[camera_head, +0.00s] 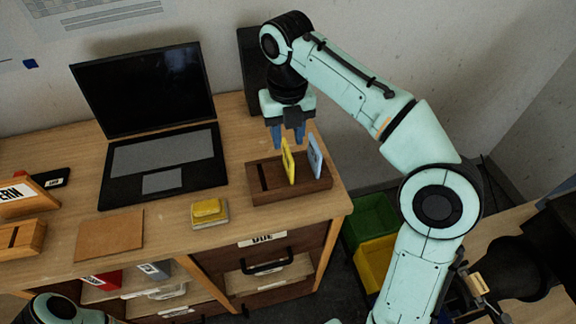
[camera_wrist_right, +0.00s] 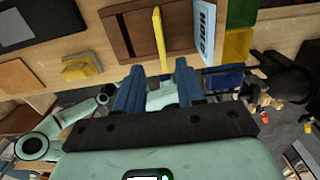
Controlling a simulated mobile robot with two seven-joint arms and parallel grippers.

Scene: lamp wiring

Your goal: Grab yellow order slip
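The yellow order slip (camera_head: 288,161) stands upright in a slot of a wooden slip holder (camera_head: 262,196) on the desk. A blue-and-white slip (camera_head: 315,156) stands to its right in the same holder. My right gripper (camera_head: 288,137) is just above the yellow slip, pointing down, with its blue fingers apart and nothing between them. In the right wrist view the yellow slip (camera_wrist_right: 159,40) lines up with the gap between the open fingers (camera_wrist_right: 158,82) but is beyond their tips. My left gripper is not in view; only part of my left arm shows at the bottom left.
An open laptop (camera_head: 160,150) stands left of the holder. A yellow sticky-note block (camera_head: 209,211) and a brown pad (camera_head: 109,234) lie in front. A black panel (camera_head: 253,75) stands behind. Green (camera_head: 372,222) and yellow (camera_head: 376,262) bins are right of the desk.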

